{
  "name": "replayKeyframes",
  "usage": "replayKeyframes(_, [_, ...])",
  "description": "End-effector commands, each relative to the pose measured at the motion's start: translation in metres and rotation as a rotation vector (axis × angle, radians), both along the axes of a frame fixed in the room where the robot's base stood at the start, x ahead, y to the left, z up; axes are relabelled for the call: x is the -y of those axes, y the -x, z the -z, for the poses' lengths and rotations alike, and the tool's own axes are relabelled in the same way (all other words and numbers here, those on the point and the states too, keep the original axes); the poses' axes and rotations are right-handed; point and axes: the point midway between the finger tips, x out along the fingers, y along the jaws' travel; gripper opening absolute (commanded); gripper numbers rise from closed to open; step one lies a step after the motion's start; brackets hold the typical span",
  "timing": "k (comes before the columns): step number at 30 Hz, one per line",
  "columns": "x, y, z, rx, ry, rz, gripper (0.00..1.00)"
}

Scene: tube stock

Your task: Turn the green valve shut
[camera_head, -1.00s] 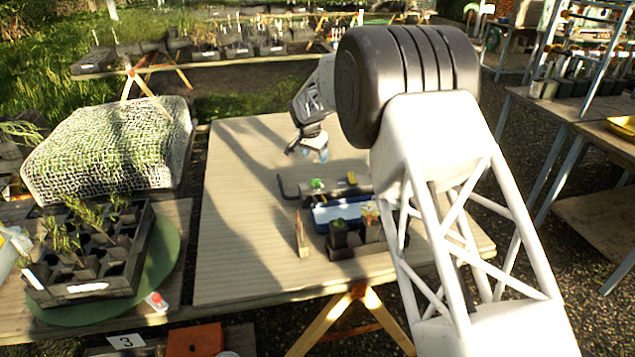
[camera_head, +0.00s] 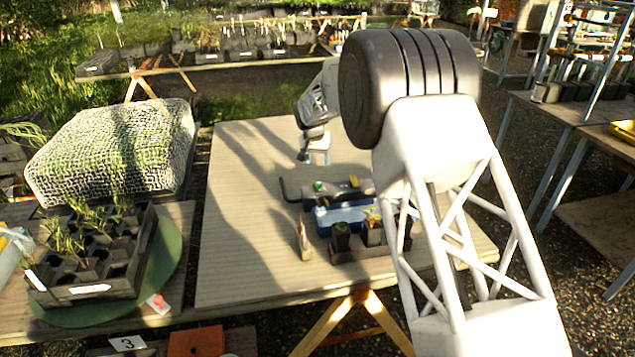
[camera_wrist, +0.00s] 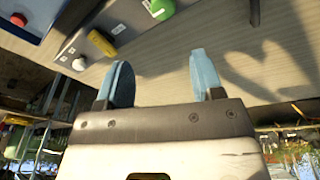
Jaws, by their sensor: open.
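The green valve (camera_head: 319,186) is a small green knob on a grey fixture (camera_head: 345,190) on the wooden table; my arm partly hides the fixture's right side. In the wrist view the green valve (camera_wrist: 160,8) is at the top edge, partly cut off, beyond my fingertips. My gripper (camera_head: 314,157) is above the table, behind the valve in the head view, pointing down. In the wrist view my gripper (camera_wrist: 158,75) has its two blue fingers apart with nothing between them. It does not touch the valve.
A yellow handle (camera_wrist: 102,43) is on the same fixture, close to the valve. A blue tray (camera_head: 345,214) and dark pots (camera_head: 341,236) stand in front of it. A small upright wooden piece (camera_head: 304,240) stands left of them. The table's left part is clear.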

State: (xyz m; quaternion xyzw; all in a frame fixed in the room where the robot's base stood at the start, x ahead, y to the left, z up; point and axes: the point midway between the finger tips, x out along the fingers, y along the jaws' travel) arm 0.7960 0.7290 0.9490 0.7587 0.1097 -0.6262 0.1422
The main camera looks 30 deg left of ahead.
Motion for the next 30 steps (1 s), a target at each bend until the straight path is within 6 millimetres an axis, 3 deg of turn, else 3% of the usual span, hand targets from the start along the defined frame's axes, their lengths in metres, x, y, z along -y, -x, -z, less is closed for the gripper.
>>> replayKeyframes(30, [0.000, -0.003, 0.017, -0.133, 0.156, -1.320, 0.61])
